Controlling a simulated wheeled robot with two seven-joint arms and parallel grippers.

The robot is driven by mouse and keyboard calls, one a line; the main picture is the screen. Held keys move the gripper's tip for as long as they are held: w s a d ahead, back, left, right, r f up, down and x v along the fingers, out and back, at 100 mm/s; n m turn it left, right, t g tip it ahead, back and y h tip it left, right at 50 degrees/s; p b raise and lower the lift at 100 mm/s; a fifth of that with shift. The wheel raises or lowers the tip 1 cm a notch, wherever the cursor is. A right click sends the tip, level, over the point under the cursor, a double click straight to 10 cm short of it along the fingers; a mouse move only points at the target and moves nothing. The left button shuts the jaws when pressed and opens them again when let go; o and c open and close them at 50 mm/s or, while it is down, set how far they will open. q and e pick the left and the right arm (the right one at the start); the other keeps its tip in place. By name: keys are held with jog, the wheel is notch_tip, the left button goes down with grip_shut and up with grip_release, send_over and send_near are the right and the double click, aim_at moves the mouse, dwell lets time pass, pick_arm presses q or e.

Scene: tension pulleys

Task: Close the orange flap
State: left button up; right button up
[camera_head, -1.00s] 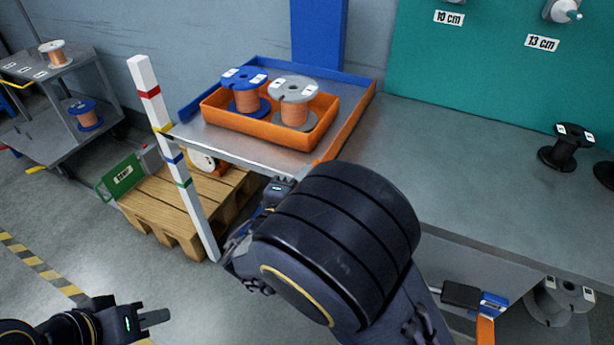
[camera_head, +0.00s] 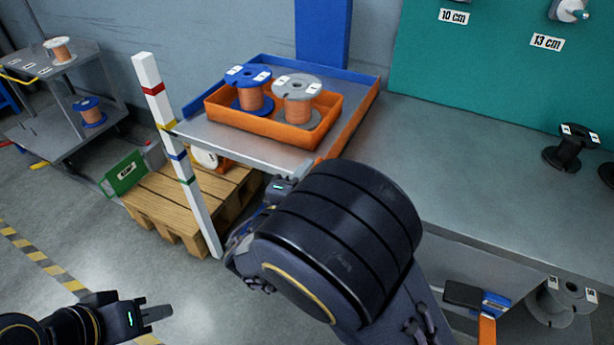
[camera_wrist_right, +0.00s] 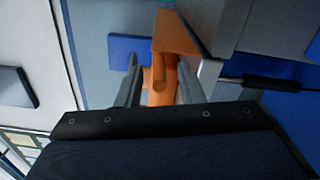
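The orange flap (camera_head: 362,112) runs along the right side of the metal tray (camera_head: 215,140), whose left and back walls are blue. Its near end is by my right arm. My right gripper (camera_head: 290,180) is below the tray's near edge in the head view, largely hidden behind my forearm. In the right wrist view, my right gripper's two fingers (camera_wrist_right: 158,75) stand apart with an orange part (camera_wrist_right: 162,70) between or just beyond them. I cannot tell whether they touch it. My left gripper (camera_head: 158,313) is low at the left, away from the tray, seen side-on.
An orange bin (camera_head: 265,128) with a blue spool (camera_head: 249,78) and a grey spool (camera_head: 298,88) sits on the tray. A striped white post (camera_head: 172,140) stands at its left front corner. A pallet (camera_head: 190,205) lies below. The workbench (camera_head: 460,160) is at right.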

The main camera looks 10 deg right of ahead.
jog(key=v, duration=0.7)
jog(key=shift+s+a+p, duration=0.2)
jog(key=shift+s+p, duration=0.05)
jog(key=shift+p, duration=0.1)
jog(key=shift+d, duration=0.1)
jog(key=s+d+f+m+g+y, duration=0.1)
jog(key=s+d+f+m+g, duration=0.15)
jog(key=d+g, duration=0.45)
jog(key=s+d+f+m+g+y, duration=0.1)
jog(key=s+d+f+m+g, duration=0.2)
jog(key=d, duration=0.6)
jog(key=s+d+m+g+y, duration=0.35)
jog(key=s+m+y, duration=0.2)
jog(key=s, duration=0.25)
jog(key=s+a+r+m+t+y+p, duration=0.1)
jog(key=s+r+m+t+y+p, duration=0.1)
jog(key=r+p, duration=0.9)
jog(key=s+a+r+m+t+y+p, duration=0.1)
jog(key=r+y+p, duration=0.3)
jog(key=r+p, duration=0.7)
notch_tip(320, 180, up, 5)
jog(key=shift+s+r+m+t, duration=0.1)
jog(key=shift+s+m+t, duration=0.5)
jog(key=shift+s, duration=0.15)
